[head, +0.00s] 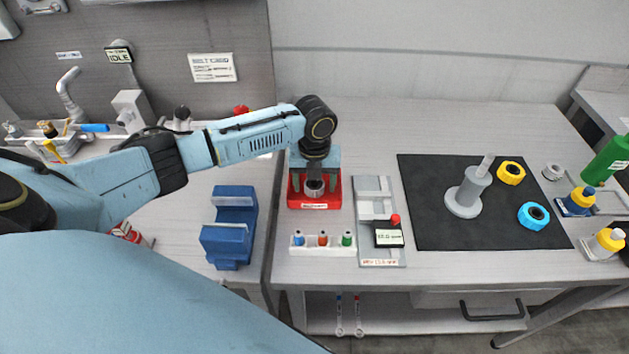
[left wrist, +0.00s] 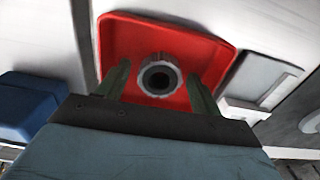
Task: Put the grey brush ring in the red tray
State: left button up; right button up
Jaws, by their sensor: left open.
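The grey brush ring (left wrist: 178,78), knurled with a dark centre hole, lies in the red tray (left wrist: 205,28) in the left wrist view. In the head view the red tray (head: 294,199) stands near the left end of the light bench, and the ring (head: 314,188) shows partly under my gripper. My left gripper (left wrist: 160,82) is open and points down over the tray, one finger on each side of the ring and apart from it. In the head view, my wrist and gripper (head: 313,180) hide the back of the tray. My right gripper is not in view.
A blue cradle (head: 232,230) stands left of the tray. A white rack of small bottles (head: 323,245) and a grey fixture (head: 374,190) are close in front and right. A black mat (head: 430,228) holds a grey post (head: 468,193), yellow ring (head: 503,178) and blue ring (head: 526,222).

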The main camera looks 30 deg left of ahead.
pick_arm(q)
jog(key=shift+r, duration=0.1)
notch_tip(320, 180, up, 12)
jog(key=shift+p, duration=0.45)
